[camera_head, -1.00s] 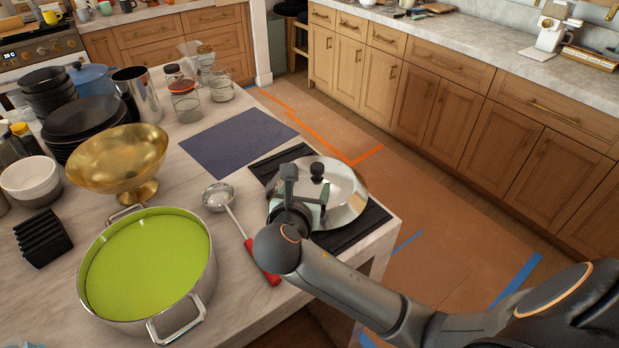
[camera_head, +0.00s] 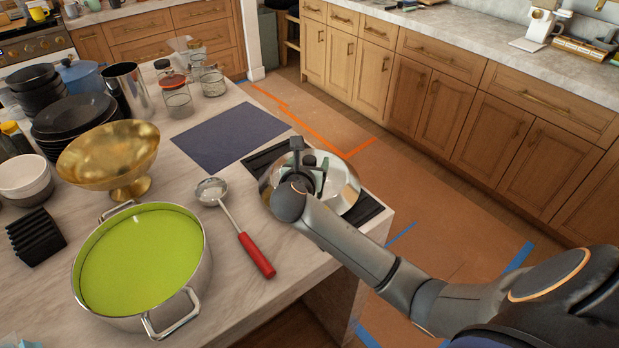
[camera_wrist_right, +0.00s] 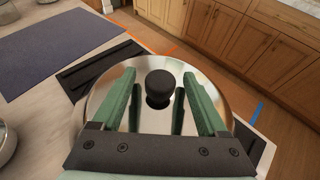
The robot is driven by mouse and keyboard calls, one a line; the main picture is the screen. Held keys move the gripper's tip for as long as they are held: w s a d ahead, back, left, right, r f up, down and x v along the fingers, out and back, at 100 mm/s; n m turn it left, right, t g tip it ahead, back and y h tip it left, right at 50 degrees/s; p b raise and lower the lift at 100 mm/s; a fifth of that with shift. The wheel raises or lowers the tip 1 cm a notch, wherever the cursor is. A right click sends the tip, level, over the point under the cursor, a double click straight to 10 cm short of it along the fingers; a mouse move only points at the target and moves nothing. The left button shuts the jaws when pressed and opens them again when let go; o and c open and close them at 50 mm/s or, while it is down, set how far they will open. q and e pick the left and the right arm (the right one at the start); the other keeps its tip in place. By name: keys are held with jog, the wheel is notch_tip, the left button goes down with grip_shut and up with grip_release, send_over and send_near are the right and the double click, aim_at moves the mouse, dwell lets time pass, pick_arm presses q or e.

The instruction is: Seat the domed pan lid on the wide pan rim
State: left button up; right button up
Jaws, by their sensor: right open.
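The domed pan lid (camera_head: 346,186) is shiny metal and rests on a dark mat at the island's right corner. Its black knob (camera_wrist_right: 160,86) stands upright. My right gripper (camera_head: 309,172) is open over the lid. In the right wrist view its green fingers lie on either side of the knob, with gaps showing, and are mirrored in the dome. The wide pan (camera_head: 206,262) is a steel pot with two loop handles and a bright green inside, at the front left of the island. Its rim is open. My left gripper is not in view.
A ladle (camera_head: 232,215) with a red handle lies between pan and lid. A gold footed bowl (camera_head: 110,158) stands behind the pan. A dark blue mat (camera_head: 228,135) lies bare behind the lid. Black dishes (camera_head: 75,122) and glass jars stand farther back.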

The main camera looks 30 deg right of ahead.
grip_shut()
dwell(0.5)
jog(key=shift+r, duration=0.1)
dwell(0.8)
